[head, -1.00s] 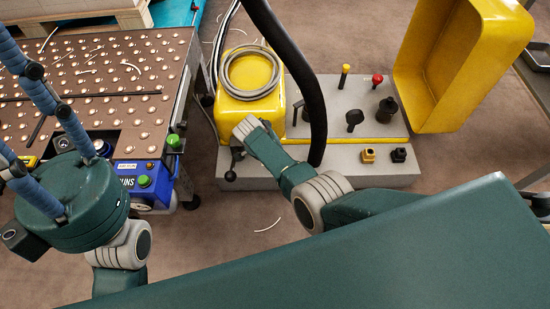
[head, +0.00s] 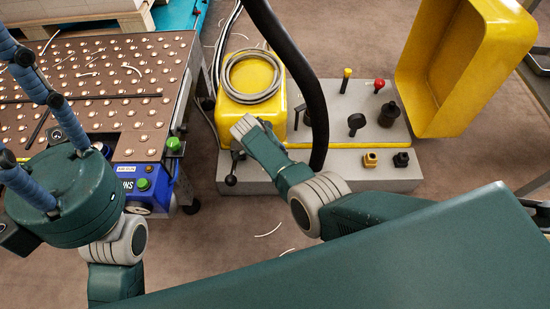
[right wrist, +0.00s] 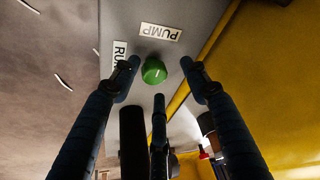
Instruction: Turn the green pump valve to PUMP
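The green pump valve (right wrist: 154,72) shows in the right wrist view as a round knob with a pale line on its face. A white PUMP label (right wrist: 160,32) lies above it and a partly covered RUN label (right wrist: 119,54) to its left. My right gripper (right wrist: 158,78) is open, its dark fingers spread around the knob; I cannot tell whether they touch it. In the head view my right arm covers the valve and the gripper. My left gripper (head: 60,200) is at the left, its blue fingers running out of frame, so its opening cannot be judged.
The grey machine base (head: 350,182) carries a yellow housing (head: 238,112) with a coiled hose, a thick black hose (head: 312,100) and several knobs. An open yellow cover (head: 470,70) stands at right. A ball-studded table (head: 110,75) with a blue control box (head: 150,198) is at left.

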